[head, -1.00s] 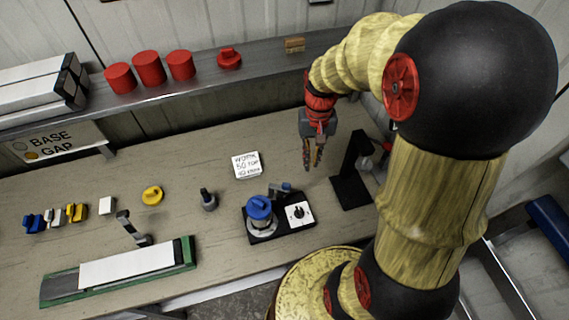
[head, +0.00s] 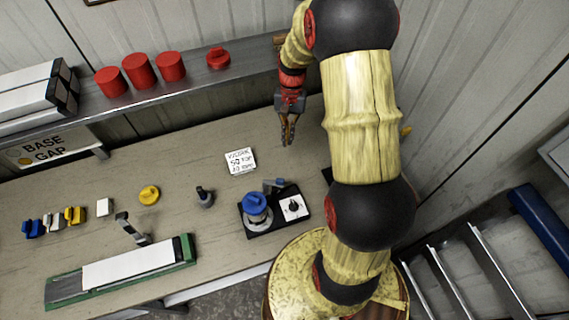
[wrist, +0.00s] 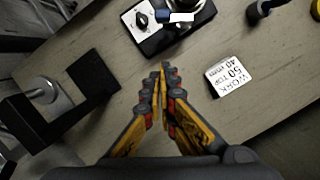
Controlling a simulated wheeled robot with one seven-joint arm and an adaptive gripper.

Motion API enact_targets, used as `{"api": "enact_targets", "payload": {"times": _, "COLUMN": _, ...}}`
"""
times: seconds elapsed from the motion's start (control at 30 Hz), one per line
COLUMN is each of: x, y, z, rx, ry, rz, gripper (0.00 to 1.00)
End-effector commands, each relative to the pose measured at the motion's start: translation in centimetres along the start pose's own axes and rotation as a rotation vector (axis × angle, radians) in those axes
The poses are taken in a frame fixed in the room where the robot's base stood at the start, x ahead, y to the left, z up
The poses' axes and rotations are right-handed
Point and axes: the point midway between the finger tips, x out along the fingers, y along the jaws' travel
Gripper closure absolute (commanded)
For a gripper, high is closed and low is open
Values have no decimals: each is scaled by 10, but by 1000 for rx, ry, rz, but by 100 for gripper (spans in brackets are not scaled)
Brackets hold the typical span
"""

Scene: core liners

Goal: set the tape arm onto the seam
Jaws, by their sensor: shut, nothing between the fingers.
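A small grey tape arm (head: 131,229) stands tilted up at the back edge of a green-ended cradle (head: 187,249) at the front left of the bench. A white liner (head: 128,265) lies in the cradle. I cannot make out the seam on it. My gripper (head: 288,143) is shut and empty, above the back of the bench, well to the right of and behind the tape arm. In the wrist view my gripper's fingertips (wrist: 161,72) meet over bare bench. The tape arm and liner do not show there.
A black unit with a blue-capped pot (head: 256,205) and a dial (head: 293,207) stands mid-bench. A written card (head: 240,160), a dark knob (head: 204,196) and a yellow piece (head: 149,195) lie nearby. A shelf with red cylinders (head: 136,71) runs behind. A black stand (wrist: 40,115) shows in the wrist view.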

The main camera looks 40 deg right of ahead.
Motion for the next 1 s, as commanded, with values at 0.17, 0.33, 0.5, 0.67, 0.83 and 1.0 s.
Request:
{"api": "enact_targets", "payload": {"times": 0.17, "x": 15, "y": 0, "z": 1, "rx": 0, "ry": -4, "rz": 1, "gripper": 100}}
{"api": "enact_targets", "payload": {"times": 0.33, "x": 46, "y": 0, "z": 2, "rx": -1, "ry": -6, "rz": 2, "gripper": 100}}
{"api": "enact_targets", "payload": {"times": 0.5, "x": 80, "y": 1, "z": 2, "rx": -2, "ry": -6, "rz": 3, "gripper": 100}}
{"api": "enact_targets", "payload": {"times": 0.67, "x": 100, "y": 0, "z": 9, "rx": -3, "ry": -2, "rz": 1, "gripper": 100}}
{"api": "enact_targets", "payload": {"times": 0.83, "x": 105, "y": 0, "z": 30, "rx": -2, "ry": 0, "rz": 3, "gripper": 100}}
{"api": "enact_targets", "payload": {"times": 1.0, "x": 108, "y": 0, "z": 39, "rx": -2, "ry": -1, "rz": 4, "gripper": 100}}
